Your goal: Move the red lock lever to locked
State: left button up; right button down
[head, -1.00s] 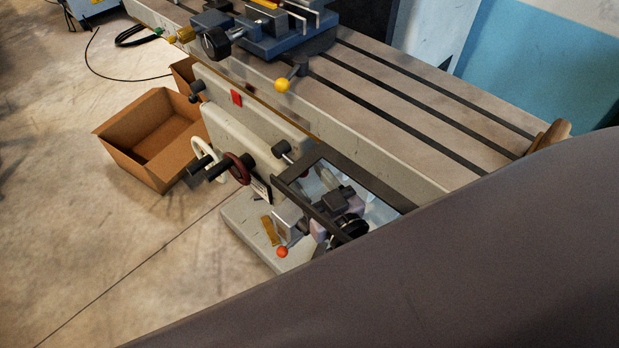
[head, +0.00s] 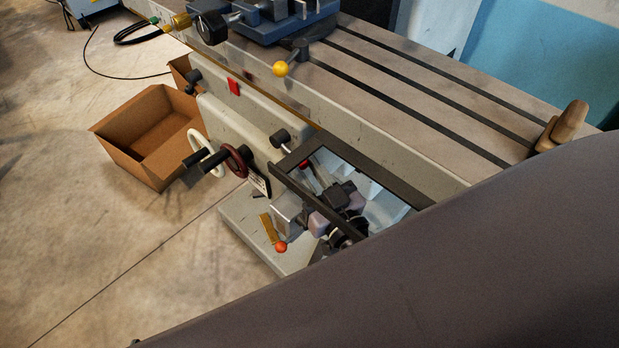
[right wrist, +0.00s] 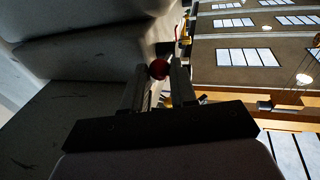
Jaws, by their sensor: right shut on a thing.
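The red lock lever's round knob (right wrist: 158,69) sits between the two fingertips of my right gripper (right wrist: 160,76) in the right wrist view. The gripper is shut on it. In the head view a small patch of red knob (head: 303,164) shows inside a dark rectangular frame (head: 378,178) on the machine's side, with my right gripper (head: 309,171) at it. The rest of the lever is mostly hidden by the frame and gripper, so I cannot tell its exact angle. My left gripper is not in view.
An orange-red ball knob (head: 281,247) stands below the frame. A white handwheel (head: 207,155) and a dark red handwheel (head: 236,160) are to its left. A yellow ball handle (head: 280,69) is by the slotted table (head: 430,110). An open cardboard box (head: 150,135) is on the floor.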

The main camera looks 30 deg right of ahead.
pick_arm(q)
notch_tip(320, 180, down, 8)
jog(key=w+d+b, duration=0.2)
jog(key=b, duration=0.9)
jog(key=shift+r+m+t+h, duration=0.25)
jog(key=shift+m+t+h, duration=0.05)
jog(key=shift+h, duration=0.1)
pick_arm(e)
jog(key=f+t, duration=0.1)
jog(key=f+m+t, duration=0.1)
jog(key=w+f+t, duration=0.1)
jog(key=t, duration=0.1)
jog(key=shift+w+a+f+m+h, duration=0.1)
jog(key=shift+a+f+m+h, duration=0.05)
jog(key=shift+a+m+h, duration=0.2)
jog(key=shift+d, duration=0.1)
jog(key=c, duration=0.9)
grip_release()
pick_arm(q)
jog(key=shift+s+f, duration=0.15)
